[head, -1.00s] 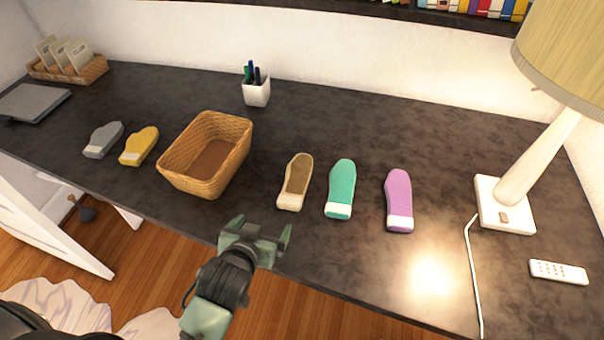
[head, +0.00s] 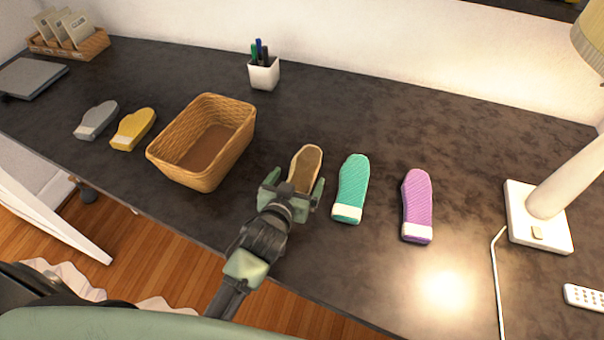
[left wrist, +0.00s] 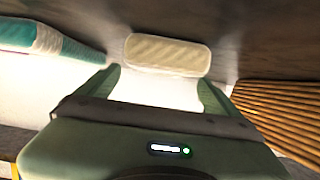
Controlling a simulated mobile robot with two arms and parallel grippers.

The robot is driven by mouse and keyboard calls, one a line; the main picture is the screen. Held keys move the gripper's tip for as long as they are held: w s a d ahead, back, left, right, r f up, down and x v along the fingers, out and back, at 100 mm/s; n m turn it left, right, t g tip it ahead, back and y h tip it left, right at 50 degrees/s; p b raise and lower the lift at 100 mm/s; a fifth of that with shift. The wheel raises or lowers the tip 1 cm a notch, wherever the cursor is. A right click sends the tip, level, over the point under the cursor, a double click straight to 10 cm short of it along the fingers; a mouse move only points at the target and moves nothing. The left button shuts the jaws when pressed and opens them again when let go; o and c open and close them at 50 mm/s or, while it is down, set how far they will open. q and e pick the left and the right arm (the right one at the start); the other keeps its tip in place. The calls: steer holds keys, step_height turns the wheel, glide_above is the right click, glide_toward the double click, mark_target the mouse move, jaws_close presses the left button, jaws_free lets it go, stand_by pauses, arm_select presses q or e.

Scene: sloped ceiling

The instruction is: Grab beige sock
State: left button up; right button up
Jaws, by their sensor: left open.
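The beige sock (head: 306,160) lies on the dark desk between the basket and the teal sock. Its near end is hidden behind my left gripper (head: 293,188) in the head view. The gripper is open, with a finger to each side of the sock's near part. In the left wrist view the beige sock (left wrist: 167,54) shows ahead of and between the spread fingers (left wrist: 158,88). I see no finger pressed against it. My right gripper is not in view.
A wicker basket (head: 243,138) stands left of the beige sock. A teal sock (head: 352,184) lies close on the right, then a purple sock (head: 417,200). Yellow (head: 134,128) and grey (head: 97,119) socks lie far left. A lamp (head: 535,235) stands right. The desk behind the beige sock is clear.

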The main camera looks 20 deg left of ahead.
mark_target(302, 175)
arm_select(q)
steer(key=x, duration=0.2)
steer(key=shift+w+f, duration=0.2)
steer(key=shift+w, duration=0.1)
steer(key=c, duration=1.4)
steer(key=shift+c, duration=0.2)
steer(key=shift+r, duration=0.15)
